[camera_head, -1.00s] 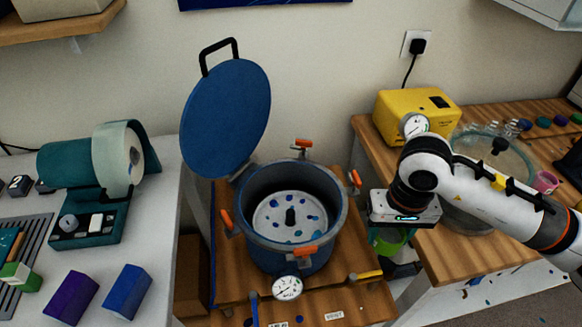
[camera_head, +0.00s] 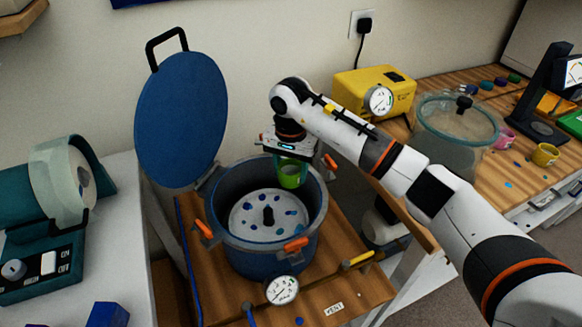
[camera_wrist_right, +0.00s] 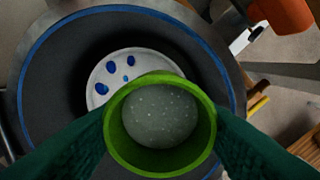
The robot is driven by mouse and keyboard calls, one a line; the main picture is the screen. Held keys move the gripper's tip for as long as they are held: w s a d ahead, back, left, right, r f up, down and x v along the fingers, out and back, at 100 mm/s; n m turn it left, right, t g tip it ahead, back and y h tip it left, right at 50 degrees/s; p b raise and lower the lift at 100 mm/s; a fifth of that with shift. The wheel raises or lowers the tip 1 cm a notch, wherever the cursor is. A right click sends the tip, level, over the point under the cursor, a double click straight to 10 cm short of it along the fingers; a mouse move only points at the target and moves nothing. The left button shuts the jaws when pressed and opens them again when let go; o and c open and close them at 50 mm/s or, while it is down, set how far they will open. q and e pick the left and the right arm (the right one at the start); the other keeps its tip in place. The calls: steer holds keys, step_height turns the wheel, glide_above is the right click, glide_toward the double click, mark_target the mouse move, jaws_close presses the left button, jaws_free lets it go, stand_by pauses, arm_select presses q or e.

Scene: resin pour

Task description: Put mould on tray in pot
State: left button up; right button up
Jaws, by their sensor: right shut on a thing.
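A green round mould (camera_head: 291,176) hangs from my right gripper (camera_head: 291,160) over the right rear part of the pot's opening. In the right wrist view the mould (camera_wrist_right: 112,135) is upright with grey, speckled contents, between the two dark green fingers of my right gripper (camera_wrist_right: 160,130), which is shut on it. The blue-grey pot (camera_head: 262,255) is open, its blue lid (camera_head: 180,120) raised at the back left. Inside lies the white tray (camera_head: 240,215), spotted blue, with a dark central knob; the tray (camera_wrist_right: 100,78) is partly hidden by the mould in the wrist view. My left gripper is not in view.
Orange clamps (camera_head: 296,244) stand around the pot rim, and a gauge (camera_head: 282,290) is at its front. A yellow pump (camera_head: 365,88) and a clear lidded chamber (camera_head: 455,130) stand on the right bench. A teal device (camera_head: 40,260) is on the left table.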

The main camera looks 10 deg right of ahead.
step_height(320, 180, down, 11)
steer(key=b, duration=0.6)
steer(key=shift+r, duration=0.15)
steer(key=shift+f+b, duration=0.8)
steer(key=shift+f, duration=0.25)
steer(key=shift+f+b, duration=0.45)
steer(key=o, duration=1.1)
steer(key=shift+r, duration=0.1)
steer(key=shift+r+p, duration=3.7)
steer(key=shift+r, duration=3.75)
